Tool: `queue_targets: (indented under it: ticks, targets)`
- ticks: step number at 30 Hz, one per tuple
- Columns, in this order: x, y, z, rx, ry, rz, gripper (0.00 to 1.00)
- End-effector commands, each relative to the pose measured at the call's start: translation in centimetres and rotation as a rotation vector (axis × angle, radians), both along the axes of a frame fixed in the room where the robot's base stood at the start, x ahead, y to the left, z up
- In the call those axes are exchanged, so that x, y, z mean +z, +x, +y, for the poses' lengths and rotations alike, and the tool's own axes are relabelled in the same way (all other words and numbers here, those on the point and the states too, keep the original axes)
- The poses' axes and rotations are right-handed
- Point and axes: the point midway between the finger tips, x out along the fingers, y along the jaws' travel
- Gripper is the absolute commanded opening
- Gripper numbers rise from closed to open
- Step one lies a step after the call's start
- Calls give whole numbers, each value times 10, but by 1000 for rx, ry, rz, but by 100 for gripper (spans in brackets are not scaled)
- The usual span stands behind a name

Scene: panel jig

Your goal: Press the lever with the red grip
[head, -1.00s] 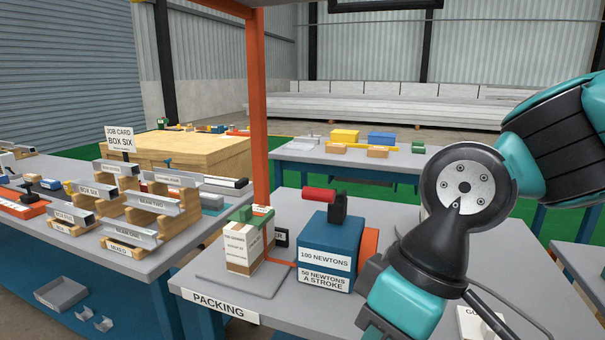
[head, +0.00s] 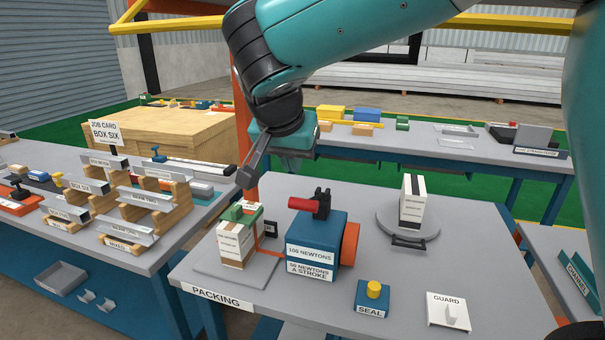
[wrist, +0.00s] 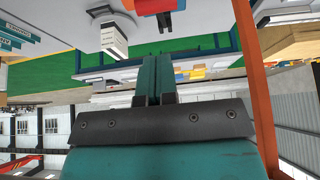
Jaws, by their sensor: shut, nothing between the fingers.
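The lever's red grip (head: 303,204) points left from a black pivot (head: 322,203) on top of the blue press box (head: 318,240), labelled "100 NEWTONS" and "50 NEWTONS A STROKE". The lever looks about level. In the head view my gripper (head: 250,176) is above and to the left of the red grip, apart from it, near the orange post. Its fingers are hard to make out there. In the wrist view my gripper (wrist: 158,62) shows its two teal fingers together, with nothing between them.
A banded carton (head: 236,240) stands left of the press. To the right are a yellow SEAL button (head: 374,289), a GUARD switch (head: 449,312) and a carton (head: 412,200) on a round plate (head: 436,232). An orange post (head: 243,130) rises behind.

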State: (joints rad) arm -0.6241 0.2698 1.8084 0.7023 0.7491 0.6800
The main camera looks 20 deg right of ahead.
Motion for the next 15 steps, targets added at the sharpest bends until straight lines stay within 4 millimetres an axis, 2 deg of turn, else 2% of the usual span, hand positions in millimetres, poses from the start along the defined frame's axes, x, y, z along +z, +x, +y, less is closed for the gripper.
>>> queue_targets:
  ticks: [10,15]
  targets:
    - [-2,1,-1,-7,-1,-2,0]
    - [-16,8,-7,-7,-3,0,0]
